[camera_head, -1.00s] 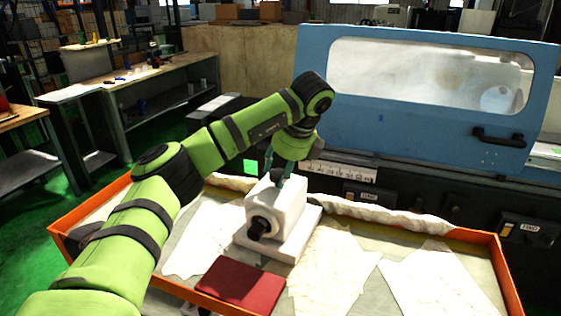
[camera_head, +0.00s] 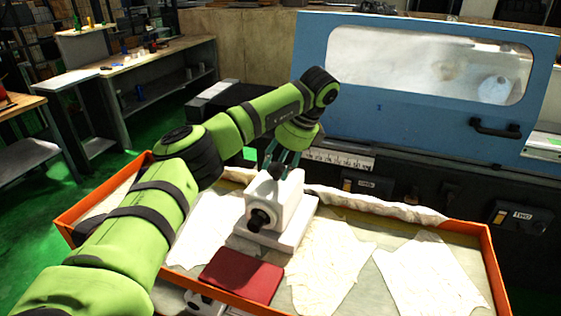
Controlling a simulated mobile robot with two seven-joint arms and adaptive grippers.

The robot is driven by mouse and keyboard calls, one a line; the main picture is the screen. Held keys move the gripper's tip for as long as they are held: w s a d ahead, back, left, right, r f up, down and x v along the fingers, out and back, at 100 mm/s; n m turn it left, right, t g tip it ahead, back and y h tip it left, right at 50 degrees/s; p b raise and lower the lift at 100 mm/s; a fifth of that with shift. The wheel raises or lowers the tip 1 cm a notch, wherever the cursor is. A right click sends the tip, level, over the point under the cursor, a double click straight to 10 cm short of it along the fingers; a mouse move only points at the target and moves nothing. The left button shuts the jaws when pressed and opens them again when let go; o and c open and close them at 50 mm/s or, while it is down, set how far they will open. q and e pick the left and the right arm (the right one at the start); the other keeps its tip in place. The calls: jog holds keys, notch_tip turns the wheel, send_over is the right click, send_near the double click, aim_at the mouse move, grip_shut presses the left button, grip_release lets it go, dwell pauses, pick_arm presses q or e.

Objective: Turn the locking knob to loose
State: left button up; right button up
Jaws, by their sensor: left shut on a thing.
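A white block-shaped unit (camera_head: 279,208) with a stepped base stands in the orange-rimmed tray. A small dark locking knob (camera_head: 278,173) sits on its top. A larger black knob (camera_head: 259,219) sticks out of its front face. My left gripper (camera_head: 280,168) reaches down from above with its fingers around the top knob, shut on it. The fingers and my wrist partly hide the knob, so its turned position cannot be read. My right gripper is not in view.
The blue grinder cover (camera_head: 415,120) stands close behind on the right. Workbenches (camera_head: 150,62) stand at the back left.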

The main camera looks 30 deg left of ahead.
pick_arm(q)
jog(key=shift+s+a, duration=0.1)
jog(key=shift+s, duration=0.05)
jog(key=o, duration=1.1)
jog(key=shift+s, duration=0.2)
jog(key=shift+w+r, duration=0.15)
jog(key=shift+r, duration=0.1)
jog(key=s+v, duration=0.1)
jog(key=v, duration=1)
jog(key=shift+w+r, duration=0.25)
jog(key=shift+w, duration=0.1)
